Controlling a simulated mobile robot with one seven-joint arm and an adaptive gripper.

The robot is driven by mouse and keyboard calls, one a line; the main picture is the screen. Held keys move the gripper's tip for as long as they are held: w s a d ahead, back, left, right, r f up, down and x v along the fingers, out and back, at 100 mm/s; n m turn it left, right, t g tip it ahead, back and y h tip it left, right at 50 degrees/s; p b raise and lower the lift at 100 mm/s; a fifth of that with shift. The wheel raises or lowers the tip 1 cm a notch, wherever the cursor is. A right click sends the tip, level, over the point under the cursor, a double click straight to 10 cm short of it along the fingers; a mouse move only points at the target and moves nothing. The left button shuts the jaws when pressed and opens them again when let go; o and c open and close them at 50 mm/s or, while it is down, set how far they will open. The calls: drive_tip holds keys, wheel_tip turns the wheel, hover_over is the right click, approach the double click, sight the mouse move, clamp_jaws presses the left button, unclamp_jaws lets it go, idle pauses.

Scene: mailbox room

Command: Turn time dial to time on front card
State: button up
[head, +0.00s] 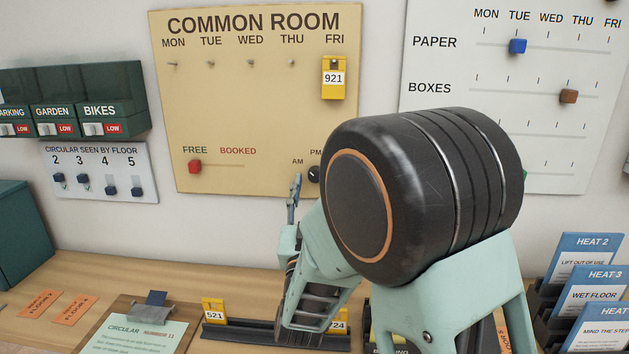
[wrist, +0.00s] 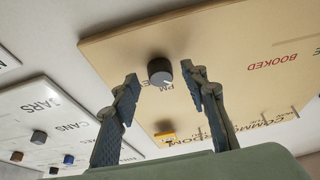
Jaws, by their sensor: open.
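The time dial (head: 314,174) is a small black knob at the bottom right of the tan COMMON ROOM board (head: 255,120), partly hidden by my arm. AM is printed to its left and PM above it. In the wrist view the dial (wrist: 158,71) shows between my fingertips, with a pale mark on its edge near the PM label. My gripper (head: 295,187) is open, its fingers pointing at the board and apart from the dial. A yellow card 921 (head: 333,78) hangs under FRI. Yellow cards 521 (head: 213,311) and 724 (head: 339,322) stand in a rack; no time is readable on them.
A red slider (head: 195,167) sits at FREE on the board. A clipboard (head: 128,325) lies on the wooden counter (head: 110,268). Blue sign cards (head: 587,258) stand at right. A white PAPER and BOXES board (head: 440,75) hangs to the right; my arm hides part of it.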

drive_tip(key=shift+w+r, duration=0.2)
drive_tip(key=shift+w, duration=0.3)
drive_tip(key=shift+c, duration=0.3)
clamp_jaws()
